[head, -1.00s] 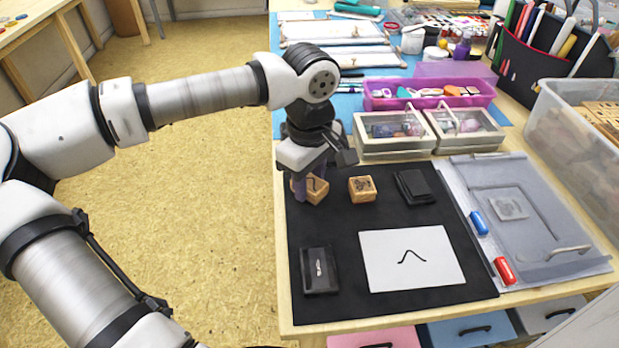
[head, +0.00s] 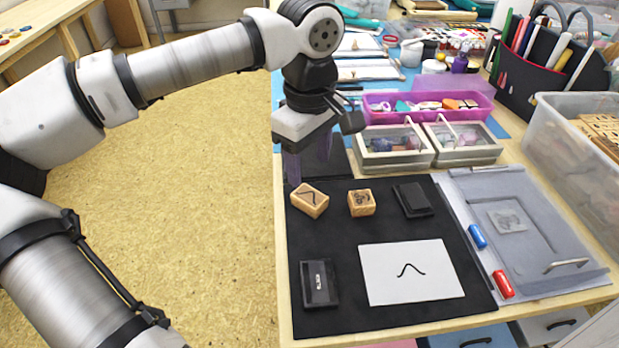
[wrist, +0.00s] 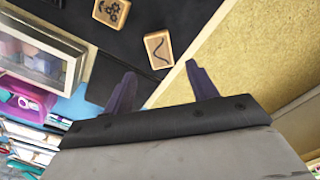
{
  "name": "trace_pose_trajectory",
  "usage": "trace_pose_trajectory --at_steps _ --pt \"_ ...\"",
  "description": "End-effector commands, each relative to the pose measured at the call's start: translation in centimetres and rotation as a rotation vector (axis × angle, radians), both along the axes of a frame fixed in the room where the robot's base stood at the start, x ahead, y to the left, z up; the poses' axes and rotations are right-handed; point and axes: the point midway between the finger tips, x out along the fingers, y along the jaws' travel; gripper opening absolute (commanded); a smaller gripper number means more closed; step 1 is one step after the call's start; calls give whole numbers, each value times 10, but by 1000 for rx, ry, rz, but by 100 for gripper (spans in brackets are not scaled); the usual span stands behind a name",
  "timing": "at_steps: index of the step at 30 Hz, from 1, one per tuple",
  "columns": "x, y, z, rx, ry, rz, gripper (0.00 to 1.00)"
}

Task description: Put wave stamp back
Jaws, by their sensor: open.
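The wave stamp (head: 310,200) is a wooden block with a dark wavy line on its top. It sits tilted in angle on the black mat (head: 335,225), near the mat's back left corner. In the wrist view the wave stamp (wrist: 158,50) lies beyond the fingertips, apart from them. My gripper (head: 303,172) is open and empty, behind and above the stamp. Its two purple fingers (wrist: 162,80) show spread apart in the wrist view. A white card (head: 412,272) with a printed black wave lies on the mat.
A second wooden stamp (head: 361,203) stands right of the wave stamp. A closed black inkpad (head: 412,200) is at the back right, another black inkpad (head: 319,284) at the front left. Clear-lidded boxes (head: 393,148) stand behind the mat. The table's left edge is close to the stamps.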

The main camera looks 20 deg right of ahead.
Motion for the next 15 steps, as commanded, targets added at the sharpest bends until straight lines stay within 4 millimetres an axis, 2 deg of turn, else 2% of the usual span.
trace_pose_trajectory --at_steps 1,6,15 --pt "1 -1 11 -2 -3 1 58" --pt "0 0 31 -1 0 -1 58" --pt "0 0 38 -1 0 -1 58"
